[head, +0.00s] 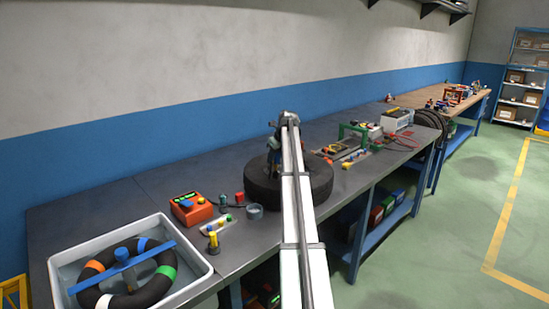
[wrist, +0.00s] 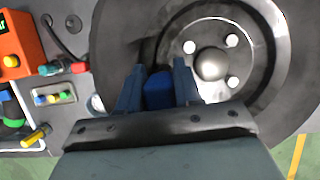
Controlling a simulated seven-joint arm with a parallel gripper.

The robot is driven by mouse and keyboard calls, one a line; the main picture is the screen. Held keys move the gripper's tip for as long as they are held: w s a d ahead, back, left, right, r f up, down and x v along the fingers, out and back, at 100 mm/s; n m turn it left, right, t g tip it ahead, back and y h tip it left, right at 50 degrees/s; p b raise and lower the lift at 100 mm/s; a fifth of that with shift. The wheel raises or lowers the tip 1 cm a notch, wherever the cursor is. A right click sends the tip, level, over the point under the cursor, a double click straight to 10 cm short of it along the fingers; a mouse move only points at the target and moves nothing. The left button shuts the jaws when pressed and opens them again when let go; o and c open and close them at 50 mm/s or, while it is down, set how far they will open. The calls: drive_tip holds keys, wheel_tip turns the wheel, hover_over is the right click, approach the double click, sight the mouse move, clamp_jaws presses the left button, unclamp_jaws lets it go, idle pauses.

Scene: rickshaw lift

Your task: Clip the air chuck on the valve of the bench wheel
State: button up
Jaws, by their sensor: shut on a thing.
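The bench wheel (head: 258,188) lies flat on the workbench, with a dark tire around a grey metal rim. In the wrist view the wheel (wrist: 265,95) fills the right and middle, with its round hub and bright bolts showing. My gripper (head: 273,160) is over the wheel. In the wrist view my gripper (wrist: 158,75) is shut on a blue block-like piece, which I take for the air chuck (wrist: 158,92), and holds it over the near left part of the wheel. I cannot make out the valve, nor whether the chuck touches it.
An orange box (head: 191,208) with buttons and a dark hose stands left of the wheel, with small coloured parts near it. A white tub (head: 208,262) holding a striped inner tube is at the near left. A green frame (head: 353,137) and meters stand farther along the bench.

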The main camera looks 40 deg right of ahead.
drive_tip(key=shift+f, duration=0.8)
idle(0.8)
drive_tip(key=o, duration=1.3)
drive_tip(key=shift+o, duration=0.2)
drive_tip(key=shift+r, duration=0.15)
drive_tip(key=shift+r, duration=3.35)
